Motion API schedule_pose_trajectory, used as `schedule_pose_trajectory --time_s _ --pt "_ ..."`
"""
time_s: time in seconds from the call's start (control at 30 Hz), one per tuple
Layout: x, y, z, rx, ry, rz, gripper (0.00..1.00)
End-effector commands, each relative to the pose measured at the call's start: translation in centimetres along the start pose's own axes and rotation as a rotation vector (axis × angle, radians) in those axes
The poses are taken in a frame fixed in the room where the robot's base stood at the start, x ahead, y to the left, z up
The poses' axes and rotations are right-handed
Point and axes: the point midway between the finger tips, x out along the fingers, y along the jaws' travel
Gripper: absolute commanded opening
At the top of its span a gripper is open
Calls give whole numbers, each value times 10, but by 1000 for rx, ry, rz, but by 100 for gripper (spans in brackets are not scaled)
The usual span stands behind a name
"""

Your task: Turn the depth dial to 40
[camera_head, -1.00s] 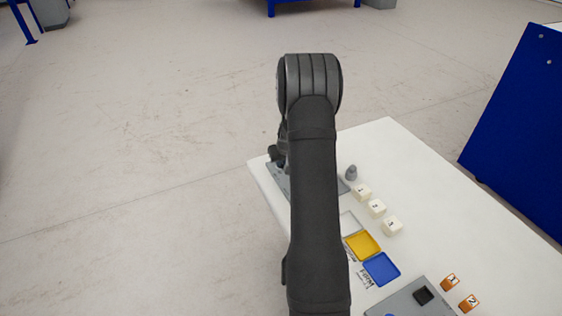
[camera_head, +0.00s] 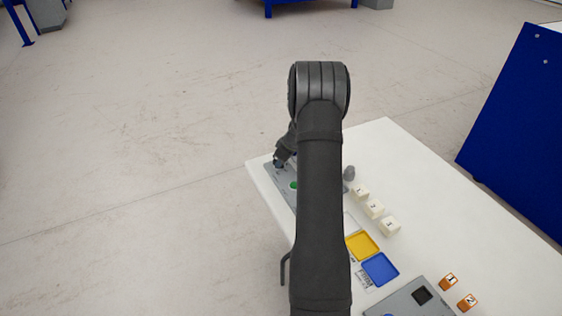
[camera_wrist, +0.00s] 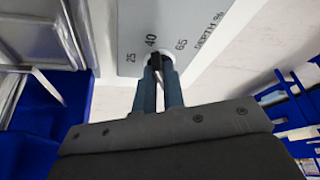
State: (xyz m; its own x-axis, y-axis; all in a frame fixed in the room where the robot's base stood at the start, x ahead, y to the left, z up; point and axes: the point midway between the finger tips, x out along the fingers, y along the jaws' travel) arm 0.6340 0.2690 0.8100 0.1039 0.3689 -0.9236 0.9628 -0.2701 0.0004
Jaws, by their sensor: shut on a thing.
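The depth dial (camera_wrist: 152,63) is a small dark knob on a grey panel, seen in the wrist view, with the marks 25, 40 and 65 and the word DEPTH % printed around it. The 40 mark is straight above the knob in that view. My gripper (camera_wrist: 158,70) is shut on the knob, with a blue-grey finger on each side. The fingers cover part of the knob, so its exact pointing is hard to read. In the head view my gripper (camera_head: 279,162) is at the far left end of the grey panel (camera_head: 277,180).
A green button (camera_head: 293,185) is on the same panel. White blocks (camera_head: 374,208) numbered 1 to 3 and a grey knobbed piece (camera_head: 349,173) stand to its right. A yellow tray (camera_head: 361,246), a blue tray (camera_head: 380,269) and a grey device (camera_head: 405,302) are nearer.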

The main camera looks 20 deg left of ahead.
Motion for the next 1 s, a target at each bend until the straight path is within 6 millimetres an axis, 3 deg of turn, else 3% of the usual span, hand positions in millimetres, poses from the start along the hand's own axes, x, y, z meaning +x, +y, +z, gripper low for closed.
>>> schedule_pose_trajectory --time_s 0.47,0.5,0.6,1.0 --pt "0 0 1 -11 -2 -6 0" --pt "0 0 1 -11 -2 -6 17" --pt "0 0 1 -11 -2 -6 31" --pt "-10 1 0 -10 0 -4 31"
